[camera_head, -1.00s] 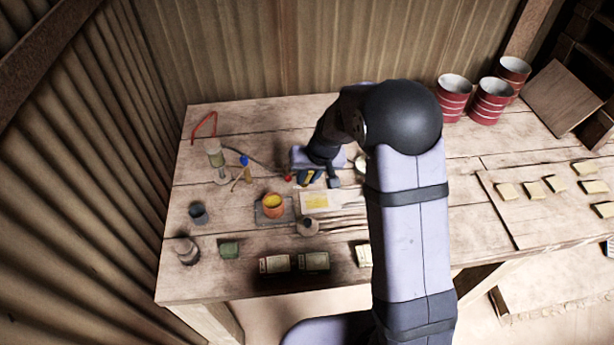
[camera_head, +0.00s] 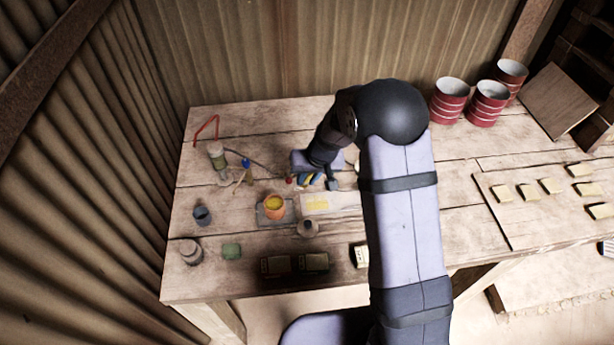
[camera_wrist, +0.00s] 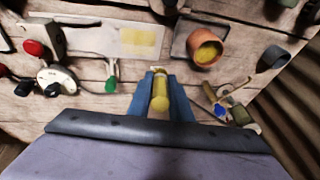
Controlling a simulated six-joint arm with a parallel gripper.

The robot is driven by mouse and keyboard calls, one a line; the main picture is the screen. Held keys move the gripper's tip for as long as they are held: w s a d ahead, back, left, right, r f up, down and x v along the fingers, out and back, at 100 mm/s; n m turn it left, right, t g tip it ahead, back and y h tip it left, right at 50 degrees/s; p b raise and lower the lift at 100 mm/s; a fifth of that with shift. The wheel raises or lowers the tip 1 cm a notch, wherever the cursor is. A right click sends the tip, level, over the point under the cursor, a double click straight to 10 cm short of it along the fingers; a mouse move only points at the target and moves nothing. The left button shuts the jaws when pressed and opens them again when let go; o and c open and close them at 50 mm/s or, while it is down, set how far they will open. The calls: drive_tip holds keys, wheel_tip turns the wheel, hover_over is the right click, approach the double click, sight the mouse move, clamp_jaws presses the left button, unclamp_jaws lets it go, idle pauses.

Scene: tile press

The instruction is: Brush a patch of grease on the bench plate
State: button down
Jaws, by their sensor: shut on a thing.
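My gripper (camera_wrist: 160,92) has blue fingers and is shut on a brush with a yellow handle (camera_wrist: 159,104), seen between the fingers in the wrist view. Its bristle end is hard to make out. The pale bench plate (camera_wrist: 103,40) lies beyond the fingers, up and left in the wrist view, with a yellow grease patch (camera_wrist: 141,42) on it. The plate also shows in the head view (camera_head: 343,201), just in front of my gripper (camera_head: 311,181). The gripper appears apart from the plate. An orange pot of yellow grease (camera_wrist: 205,48) stands beside the plate on a dark square base.
A red knob (camera_wrist: 33,47) and a round dial (camera_wrist: 57,80) sit left in the wrist view. A green-tipped tool (camera_wrist: 111,78) lies near the fingers. Red drums (camera_head: 487,103) stand back right.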

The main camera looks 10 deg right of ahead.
sight(307, 185)
drive_tip(key=shift+f+b, duration=2.2)
drive_tip(key=shift+f, duration=0.85)
drive_tip(key=shift+d+f+b, duration=0.4)
drive_tip(key=shift+f+b, duration=0.15)
drive_tip(key=shift+f, duration=0.3)
drive_tip(key=shift+d+b, duration=0.7)
drive_tip(key=shift+d, duration=2.7)
drive_tip(key=shift+a+r+p, duration=0.2)
drive_tip(key=shift+a+p, duration=0.05)
drive_tip(key=shift+p, duration=0.15)
drive_tip(key=shift+a+f, duration=0.15)
drive_tip(key=shift+a, duration=1.05)
drive_tip(key=shift+a+p, duration=0.7)
drive_tip(key=shift+a, duration=1.55)
drive_tip(key=shift+a+r, duration=0.2)
drive_tip(key=shift+r, duration=0.05)
drive_tip(key=shift+w+r+p, duration=0.1)
drive_tip(key=shift+r+p, duration=0.5)
drive_tip(key=shift+r, duration=0.25)
drive_tip(key=shift+d+r+p, duration=0.1)
drive_tip(key=shift+r+p, duration=0.45)
drive_tip(key=shift+r, duration=0.15)
drive_tip(key=shift+r+p, duration=1.65)
drive_tip(key=shift+r, duration=0.55)
drive_tip(key=shift+f, duration=0.1)
